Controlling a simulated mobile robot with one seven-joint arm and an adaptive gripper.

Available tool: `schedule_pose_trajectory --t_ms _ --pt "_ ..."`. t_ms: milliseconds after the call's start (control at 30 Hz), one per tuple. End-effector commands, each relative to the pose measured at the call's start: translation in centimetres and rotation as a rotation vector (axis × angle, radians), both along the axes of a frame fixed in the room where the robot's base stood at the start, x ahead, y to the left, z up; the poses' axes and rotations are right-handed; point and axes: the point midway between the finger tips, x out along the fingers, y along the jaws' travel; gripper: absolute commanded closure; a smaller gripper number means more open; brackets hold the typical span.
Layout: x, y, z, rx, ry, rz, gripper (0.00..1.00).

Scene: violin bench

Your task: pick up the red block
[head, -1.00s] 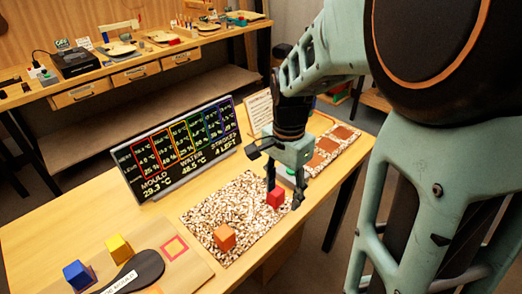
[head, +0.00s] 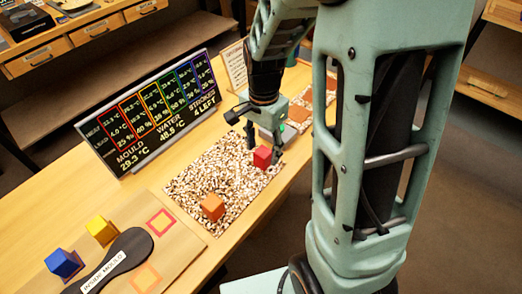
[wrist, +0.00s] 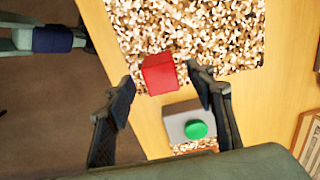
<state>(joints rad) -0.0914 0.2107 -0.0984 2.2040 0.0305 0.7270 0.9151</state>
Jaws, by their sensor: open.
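The red block (head: 262,157) sits on the speckled mat (head: 190,185), near its right end. It also shows in the wrist view (wrist: 158,73), at the mat's edge, between the tips of my two fingers or slightly beyond them. My gripper (head: 264,148) is open and points down at the block; in the wrist view its fingers (wrist: 160,82) stand on either side, with gaps visible. I cannot tell exactly how high the fingertips are over the mat.
An orange block (head: 213,206) stands on the same mat. A grey box with a green button (wrist: 197,129) is close to my right finger. A display board (head: 150,115) stands behind the mat. Yellow (head: 101,229) and blue (head: 63,263) blocks are at the left.

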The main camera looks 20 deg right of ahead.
Motion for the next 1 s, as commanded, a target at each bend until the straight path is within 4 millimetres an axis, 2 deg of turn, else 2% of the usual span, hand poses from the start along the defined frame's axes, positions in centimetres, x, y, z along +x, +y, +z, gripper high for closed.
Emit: schedule_pose_trajectory --t_ms 33,200,533,900,1000 --pt "-0.1 0.0 -1.0 -0.001 0.006 0.000 0.51" --pt "0.0 0.0 -3.2 0.001 0.004 0.000 0.51" --pt "0.1 0.0 -3.7 0.001 0.001 0.000 0.52" --pt "0.1 0.0 -3.7 0.001 0.001 0.000 0.93" --pt "0.1 0.0 -3.7 0.001 0.001 0.000 0.94"
